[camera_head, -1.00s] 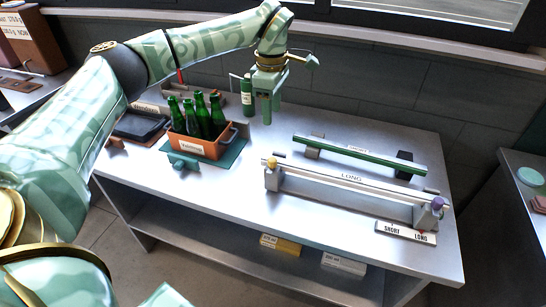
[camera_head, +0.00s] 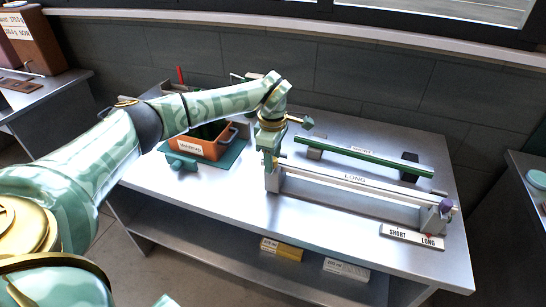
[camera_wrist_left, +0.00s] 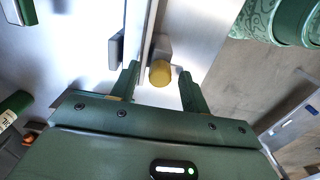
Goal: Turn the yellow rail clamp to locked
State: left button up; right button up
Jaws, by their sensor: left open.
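The yellow clamp knob (camera_wrist_left: 160,73) shows in the left wrist view at the near end of the metal rail (camera_wrist_left: 150,30). My left gripper (camera_wrist_left: 160,85) is open, with one finger on each side of the knob; I cannot tell whether either touches it. In the head view my left gripper (camera_head: 269,165) is over the left end of the rail fixture marked LONG (camera_head: 355,180) and hides the yellow knob. A purple knob (camera_head: 446,204) sits at the fixture's right end. My right gripper is not in view.
A green rail (camera_head: 370,157) lies behind the fixture. An orange crate (camera_head: 205,143) stands on a teal mat to the left, partly behind my arm. A SHORT/LONG sign (camera_head: 411,237) lies at the front right.

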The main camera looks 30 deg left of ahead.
pick_arm(q)
jog(key=shift+c, duration=0.4)
jog(key=c, duration=0.9)
jog(key=shift+r, duration=0.1)
